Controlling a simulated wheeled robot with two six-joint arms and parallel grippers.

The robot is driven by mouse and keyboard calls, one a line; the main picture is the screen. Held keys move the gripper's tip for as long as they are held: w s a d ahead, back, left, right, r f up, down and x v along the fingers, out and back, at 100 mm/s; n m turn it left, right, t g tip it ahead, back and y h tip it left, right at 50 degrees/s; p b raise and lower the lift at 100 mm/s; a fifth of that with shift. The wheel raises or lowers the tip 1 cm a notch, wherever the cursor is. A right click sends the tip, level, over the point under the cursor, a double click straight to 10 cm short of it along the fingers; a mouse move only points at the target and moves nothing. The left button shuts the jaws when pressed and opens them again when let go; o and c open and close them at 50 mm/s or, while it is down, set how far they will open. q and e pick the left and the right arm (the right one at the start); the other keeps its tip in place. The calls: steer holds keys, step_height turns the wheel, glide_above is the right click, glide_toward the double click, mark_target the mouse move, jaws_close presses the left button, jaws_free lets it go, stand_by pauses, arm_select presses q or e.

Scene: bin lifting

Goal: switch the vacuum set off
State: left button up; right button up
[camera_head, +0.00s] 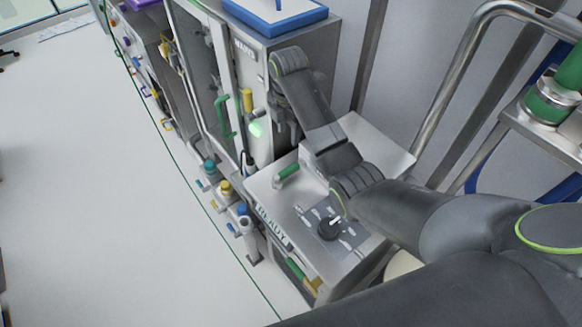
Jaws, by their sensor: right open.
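A steel unit marked READY (318,262) stands at the lower middle; I take it to be the vacuum set. Its sloped top carries a black rotary knob (330,229) with a light pointer, on a dark labelled plate. A green handle (288,172) sits on its top further back. My right arm reaches over this unit from the right. My right gripper (284,126) is open, small and dark, beside a glowing green light (256,129) on the tall cabinet's front. I cannot tell whether they touch. My left gripper is out of view.
The tall steel cabinet (300,45) has a green door handle (222,115) and a yellow handle (247,101). A blue-rimmed tray (270,27) lies on top. Several coloured valves line the cabinet base. A bent steel rail (455,85) stands at right. The floor (95,190) at left is clear.

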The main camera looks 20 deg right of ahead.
steer(key=b, duration=0.3)
glide_toward(290, 168)
step_height(290, 168, down, 3)
steer(key=shift+r+p, duration=0.1)
steer(key=shift+p, duration=1.05)
step_height(290, 168, down, 6)
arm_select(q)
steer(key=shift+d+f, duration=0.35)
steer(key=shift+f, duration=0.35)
arm_select(e)
jaws_close()
